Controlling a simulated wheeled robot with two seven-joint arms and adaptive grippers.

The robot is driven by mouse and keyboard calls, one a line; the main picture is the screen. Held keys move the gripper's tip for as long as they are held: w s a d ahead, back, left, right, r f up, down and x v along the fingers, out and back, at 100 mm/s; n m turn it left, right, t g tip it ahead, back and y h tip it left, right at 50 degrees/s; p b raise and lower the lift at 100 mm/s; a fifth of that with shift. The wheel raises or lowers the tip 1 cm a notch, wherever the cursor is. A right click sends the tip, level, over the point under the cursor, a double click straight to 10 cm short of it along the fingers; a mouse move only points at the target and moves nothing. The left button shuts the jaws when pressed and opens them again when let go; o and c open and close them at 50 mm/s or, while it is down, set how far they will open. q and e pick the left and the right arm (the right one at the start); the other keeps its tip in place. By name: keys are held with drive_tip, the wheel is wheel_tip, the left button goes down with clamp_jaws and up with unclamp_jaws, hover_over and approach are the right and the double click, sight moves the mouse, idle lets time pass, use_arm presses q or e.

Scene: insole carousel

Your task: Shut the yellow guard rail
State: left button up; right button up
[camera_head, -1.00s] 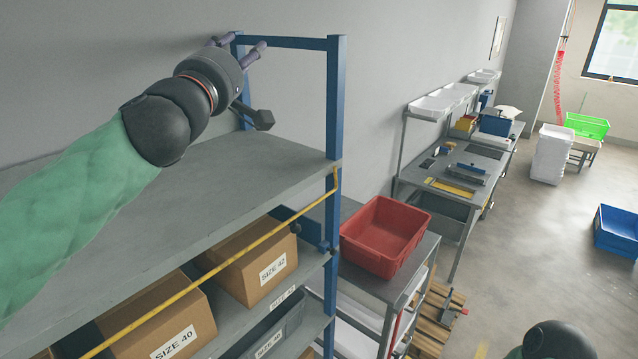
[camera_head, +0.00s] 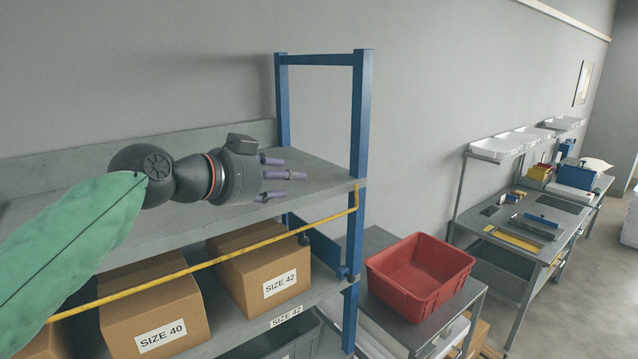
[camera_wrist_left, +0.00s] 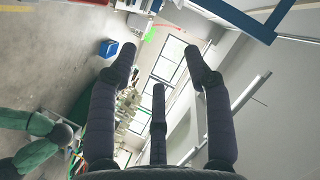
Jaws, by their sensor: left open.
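My right gripper does not show in the head view.
Cardboard boxes marked SIZE 40 (camera_head: 155,318) and SIZE 42 (camera_head: 265,270) stand on the shelf below. A red bin (camera_head: 420,275) sits on a grey cart right of the rack. A workbench (camera_head: 530,225) stands farther right. The upper shelf looks bare.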

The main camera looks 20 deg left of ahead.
use_arm(q)
drive_tip(key=p+x, duration=0.2)
drive_tip(key=x, duration=0.8)
drive_tip(key=shift+w, duration=0.25)
drive_tip(key=shift+c, duration=0.3)
